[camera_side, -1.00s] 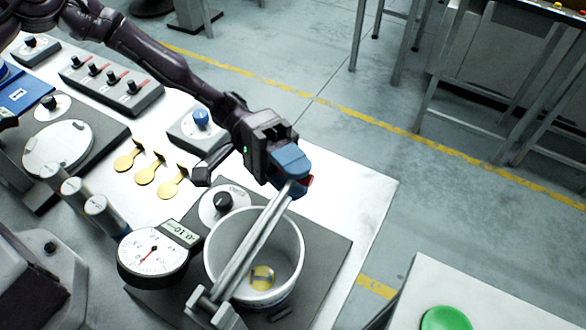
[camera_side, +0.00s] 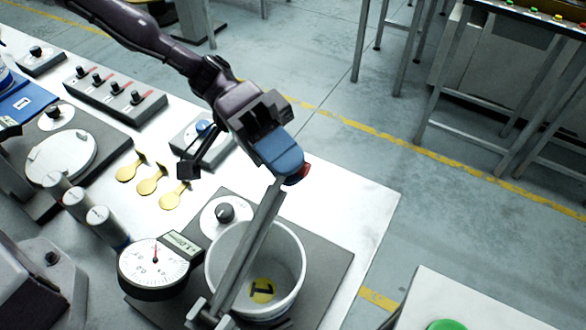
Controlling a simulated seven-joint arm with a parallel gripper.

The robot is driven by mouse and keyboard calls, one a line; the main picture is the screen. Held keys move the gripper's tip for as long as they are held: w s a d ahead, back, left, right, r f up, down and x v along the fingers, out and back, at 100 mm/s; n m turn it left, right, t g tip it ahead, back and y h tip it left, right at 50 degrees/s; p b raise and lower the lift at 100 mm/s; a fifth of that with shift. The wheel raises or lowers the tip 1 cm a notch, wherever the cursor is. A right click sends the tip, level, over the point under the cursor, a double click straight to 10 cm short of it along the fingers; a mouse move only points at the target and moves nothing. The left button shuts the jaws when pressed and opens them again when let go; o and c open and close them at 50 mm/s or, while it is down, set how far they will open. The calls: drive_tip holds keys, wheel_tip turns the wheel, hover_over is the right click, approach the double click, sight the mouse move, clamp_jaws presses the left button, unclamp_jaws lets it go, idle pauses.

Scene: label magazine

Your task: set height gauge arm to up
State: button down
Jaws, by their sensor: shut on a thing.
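The height gauge arm (camera_side: 254,240) is a grey metal bar. It slants up from a hinge bracket (camera_side: 207,314) at the front, across a white tub, to a blue end with red at its tip. My gripper (camera_side: 279,155) is shut at the blue end (camera_side: 280,150), which hides its exact contact. The round dial gauge (camera_side: 152,267) with a small digital display (camera_side: 181,243) stands left of the tub.
The white tub (camera_side: 293,262) holds a yellow disc (camera_side: 262,290). A black knob (camera_side: 224,212), yellow tags (camera_side: 150,182) and grey cylinders (camera_side: 100,218) are nearby. A knob panel (camera_side: 115,95) lies farther back.

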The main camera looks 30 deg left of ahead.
sight(255, 222)
drive_tip(key=s+r+m+t+y, duration=0.1)
drive_tip(key=s+r+m, duration=0.2)
drive_tip(key=s+r, duration=0.2)
drive_tip(key=s+r+m+t+y, duration=0.1)
drive_tip(key=s+r, duration=0.4)
drive_tip(key=s, duration=0.7)
drive_tip(key=shift+m+t, duration=0.6)
drive_tip(key=shift+m, duration=0.8)
drive_tip(key=shift+r, duration=0.1)
drive_tip(key=c, duration=1)
unclamp_jaws()
drive_tip(key=shift+w, duration=0.15)
drive_tip(key=shift+c, duration=0.2)
drive_tip(key=shift+w+a, duration=0.1)
